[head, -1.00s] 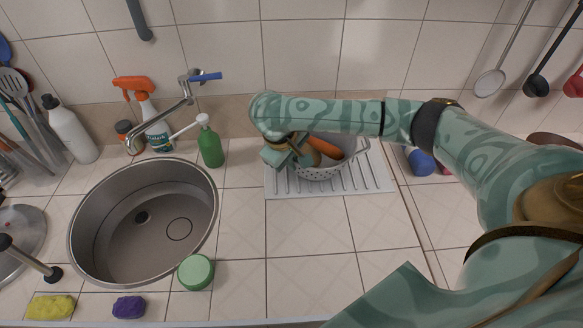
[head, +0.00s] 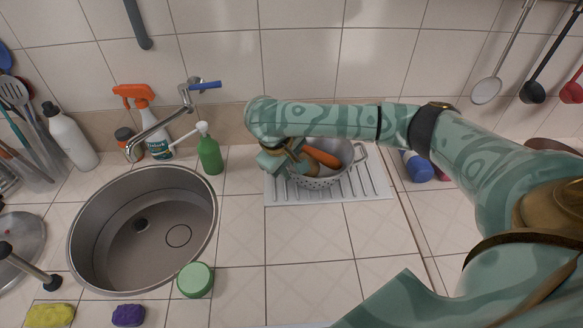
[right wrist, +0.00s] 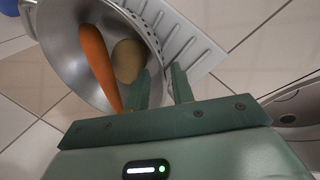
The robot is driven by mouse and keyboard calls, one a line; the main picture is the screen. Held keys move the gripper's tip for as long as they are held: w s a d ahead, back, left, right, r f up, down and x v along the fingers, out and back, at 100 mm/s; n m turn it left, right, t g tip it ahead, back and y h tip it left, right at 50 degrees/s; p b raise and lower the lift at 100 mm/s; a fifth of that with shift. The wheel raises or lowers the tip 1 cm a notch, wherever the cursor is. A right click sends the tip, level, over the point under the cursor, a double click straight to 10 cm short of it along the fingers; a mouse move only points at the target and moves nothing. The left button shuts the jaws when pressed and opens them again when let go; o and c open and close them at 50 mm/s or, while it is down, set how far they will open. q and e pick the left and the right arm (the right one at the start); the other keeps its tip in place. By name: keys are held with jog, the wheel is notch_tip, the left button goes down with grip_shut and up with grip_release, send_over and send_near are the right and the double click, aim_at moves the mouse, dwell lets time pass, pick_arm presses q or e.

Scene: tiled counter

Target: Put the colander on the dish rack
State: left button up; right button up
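The grey metal colander (head: 318,182) stands on the white ribbed dish rack (head: 378,188), right of the sink. It holds an orange carrot (head: 322,157) and a round brownish vegetable, clearer in the right wrist view (right wrist: 128,60). My right gripper (head: 292,160) is at the colander's left side. In the right wrist view its fingers (right wrist: 160,78) are a small gap apart, one at the inside of the colander's rim (right wrist: 140,25) and one outside. I cannot tell whether they press on the rim. My left gripper is not in view.
The sink (head: 143,230) with its tap (head: 165,122) lies left. A green soap bottle (head: 209,155) stands between sink and rack. A blue item (head: 418,167) lies right of the rack. A green round item (head: 195,279) sits in front. The counter before the rack is clear.

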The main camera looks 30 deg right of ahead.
jog(key=w+p+v, duration=0.1)
jog(key=p+v, duration=0.3)
jog(key=v, duration=0.6)
jog(key=shift+s+p, duration=0.3)
jog(key=shift+s, duration=0.2)
jog(key=shift+d, duration=0.1)
